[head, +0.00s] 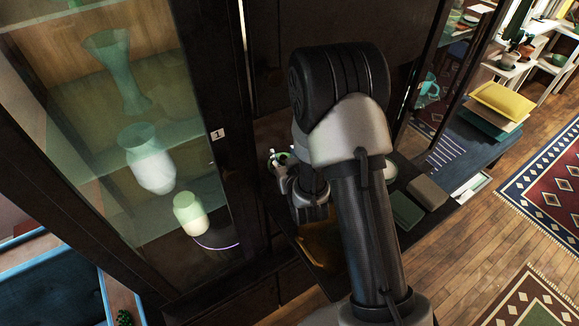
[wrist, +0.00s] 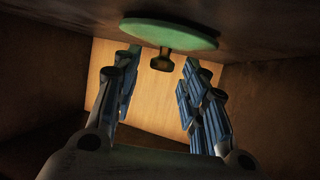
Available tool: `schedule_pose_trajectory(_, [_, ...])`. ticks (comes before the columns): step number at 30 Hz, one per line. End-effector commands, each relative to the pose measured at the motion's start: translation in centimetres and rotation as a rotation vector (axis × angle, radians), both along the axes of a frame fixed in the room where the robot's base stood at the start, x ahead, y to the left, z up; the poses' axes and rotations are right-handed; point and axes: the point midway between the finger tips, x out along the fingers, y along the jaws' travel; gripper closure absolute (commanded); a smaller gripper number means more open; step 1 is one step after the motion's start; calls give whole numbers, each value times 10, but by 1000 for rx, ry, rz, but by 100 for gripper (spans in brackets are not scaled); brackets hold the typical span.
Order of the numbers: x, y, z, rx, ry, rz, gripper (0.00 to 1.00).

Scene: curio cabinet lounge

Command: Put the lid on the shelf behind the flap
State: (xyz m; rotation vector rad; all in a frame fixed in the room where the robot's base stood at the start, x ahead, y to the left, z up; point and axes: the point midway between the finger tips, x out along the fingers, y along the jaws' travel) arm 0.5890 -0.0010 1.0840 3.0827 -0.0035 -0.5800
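In the wrist view, the lid (wrist: 168,33) is a round green disc with a dark brassy knob (wrist: 161,63) pointing down in the picture. The disc is close under a dark surface at the top of the picture; I cannot tell whether they touch. My gripper (wrist: 160,68) is open, with one finger on each side of the knob and a visible gap to both. I cannot make out the flap or the shelf for certain.
In the wrist view, dark walls and a pale wooden panel (wrist: 150,118) enclose the gripper closely. In the head view, a glass door (head: 95,190) labelled 1 stands left of my arm, with vases behind it.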

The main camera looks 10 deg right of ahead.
Motion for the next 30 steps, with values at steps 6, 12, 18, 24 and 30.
schedule_pose_trajectory(6, [-49, 0, 20, 0, 1, 0, 60])
schedule_pose_trajectory(12, [-74, 0, 34, 0, 5, 0, 60])
schedule_pose_trajectory(18, [-83, 0, 37, 0, 5, 0, 60])
schedule_pose_trajectory(24, [-91, 0, 39, 0, 3, 0, 60])
schedule_pose_trajectory(30, [-95, 0, 39, 0, 1, 0, 60])
